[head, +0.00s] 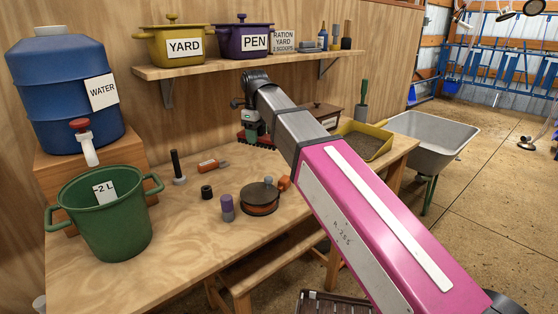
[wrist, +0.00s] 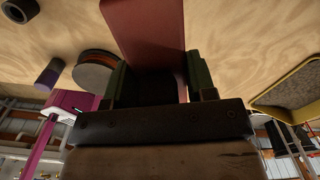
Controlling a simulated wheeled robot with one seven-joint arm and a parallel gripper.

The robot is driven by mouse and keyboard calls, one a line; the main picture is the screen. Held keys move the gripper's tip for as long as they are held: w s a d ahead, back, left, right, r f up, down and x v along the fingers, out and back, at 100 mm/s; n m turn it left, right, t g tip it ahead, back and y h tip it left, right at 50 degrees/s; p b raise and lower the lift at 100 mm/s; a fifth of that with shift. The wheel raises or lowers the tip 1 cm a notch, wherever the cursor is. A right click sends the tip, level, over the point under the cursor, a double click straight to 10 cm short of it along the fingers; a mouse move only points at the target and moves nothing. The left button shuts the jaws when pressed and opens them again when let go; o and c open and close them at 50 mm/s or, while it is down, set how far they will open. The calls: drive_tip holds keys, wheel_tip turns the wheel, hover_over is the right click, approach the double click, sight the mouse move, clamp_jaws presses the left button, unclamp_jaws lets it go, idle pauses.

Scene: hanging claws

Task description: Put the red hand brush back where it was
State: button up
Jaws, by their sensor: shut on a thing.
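The red hand brush (wrist: 150,25) is between the two green-tinted fingers of my gripper (wrist: 158,85) in the wrist view. Its flat red part runs up to the top edge of that view. In the head view my gripper (head: 252,122) is shut on the brush, at the back of the wooden workbench below the shelf. A little red and the dark bristles (head: 256,142) show under it. Most of the brush is hidden by my gripper and arm. I cannot tell whether the bristles touch the bench.
A round pot (head: 260,200), a green bucket (head: 110,218) and small items stand left and in front. A shelf (head: 220,66) with labelled pots hangs above. A dark bar crosses the wrist view.

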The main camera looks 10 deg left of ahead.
hover_over(278, 160)
wheel_tip(278, 160, down, 7)
drive_tip(key=shift+a+r, duration=0.1)
drive_tip(key=shift+w+f, duration=0.1)
drive_tip(key=shift+f, duration=1.95)
drive_tip(key=o, duration=1)
drive_tip(key=shift+f, duration=0.1)
wheel_tip(278, 160, up, 12)
